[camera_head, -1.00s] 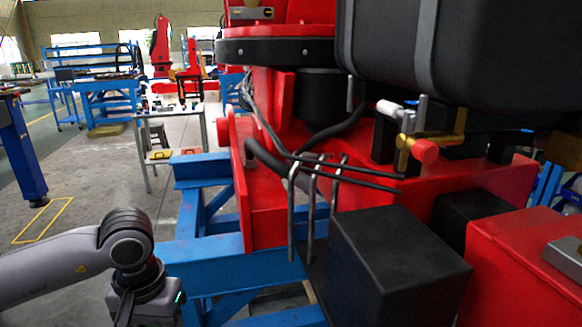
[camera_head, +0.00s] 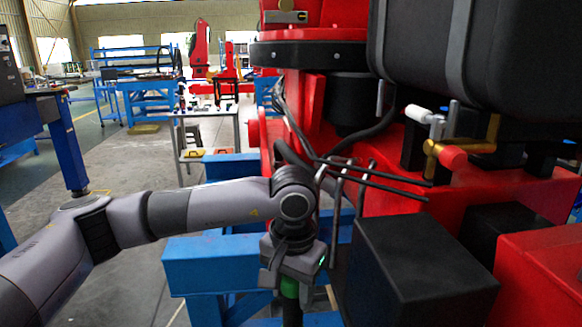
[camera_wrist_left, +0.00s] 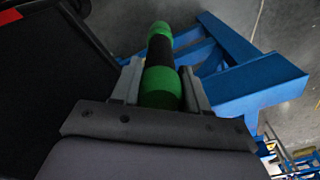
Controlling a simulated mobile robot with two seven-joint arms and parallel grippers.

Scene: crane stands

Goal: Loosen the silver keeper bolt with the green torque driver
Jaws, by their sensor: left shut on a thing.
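The green and black torque driver (camera_wrist_left: 160,75) is held between the two fingers of my left gripper (camera_wrist_left: 160,88) in the left wrist view. In the head view a green part of the driver (camera_head: 290,288) shows below my left gripper (camera_head: 290,278), with a dark length hanging down to the bottom edge. The gripper is beside the red machine, over the blue frame. I cannot make out the silver keeper bolt in either view. My right gripper is not in view.
A blue steel frame (camera_head: 205,265) stands below and left of my left gripper. A black box (camera_head: 415,262) and a red box (camera_head: 540,275) stand to its right. Thin dark rods (camera_head: 375,175) stick out just behind the wrist. Open floor (camera_head: 130,160) lies to the left.

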